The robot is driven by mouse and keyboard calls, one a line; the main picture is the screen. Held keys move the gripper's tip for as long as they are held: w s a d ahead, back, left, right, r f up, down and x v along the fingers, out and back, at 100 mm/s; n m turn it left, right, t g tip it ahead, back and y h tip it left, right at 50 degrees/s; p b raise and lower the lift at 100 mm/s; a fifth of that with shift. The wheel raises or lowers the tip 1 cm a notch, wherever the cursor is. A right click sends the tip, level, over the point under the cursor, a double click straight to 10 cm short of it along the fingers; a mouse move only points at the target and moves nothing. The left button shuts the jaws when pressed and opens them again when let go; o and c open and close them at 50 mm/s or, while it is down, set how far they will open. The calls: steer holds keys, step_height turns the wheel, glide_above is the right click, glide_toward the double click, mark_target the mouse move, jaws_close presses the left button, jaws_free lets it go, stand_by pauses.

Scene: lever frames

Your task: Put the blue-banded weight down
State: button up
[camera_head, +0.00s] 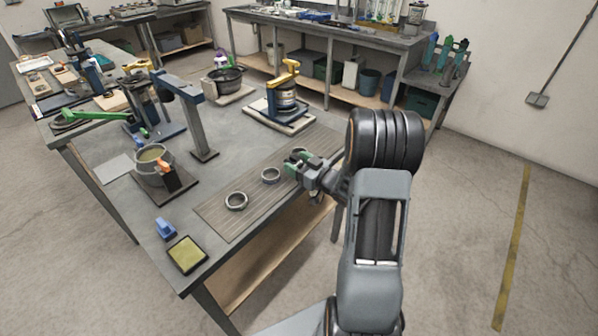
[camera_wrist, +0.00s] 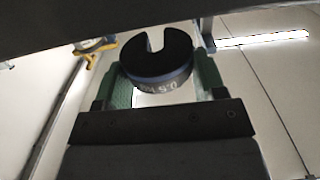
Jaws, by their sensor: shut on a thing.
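The blue-banded weight (camera_wrist: 158,76) shows in the wrist view as a dark disc with a slot cut in from its far edge, a blue band and pale lettering on its side. My gripper (camera_head: 298,162) is shut on it, with a green finger on each side. In the head view the gripper is over the right part of a ribbed grey-brown mat (camera_head: 222,212) on the workbench. The weight itself is mostly hidden there, and I cannot tell whether it touches the mat.
A grey post with a blue arm (camera_head: 196,120) and a pot (camera_head: 153,167) stand further left. The mat's front left is bare.

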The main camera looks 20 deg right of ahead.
steer(key=shift+d+f, duration=0.2)
steer(key=shift+f, duration=1.45)
steer(key=shift+f, duration=0.1)
steer(key=o, duration=0.6)
steer(key=shift+s+f, duration=0.1)
steer(key=shift+f, duration=0.05)
steer(key=o, duration=0.5)
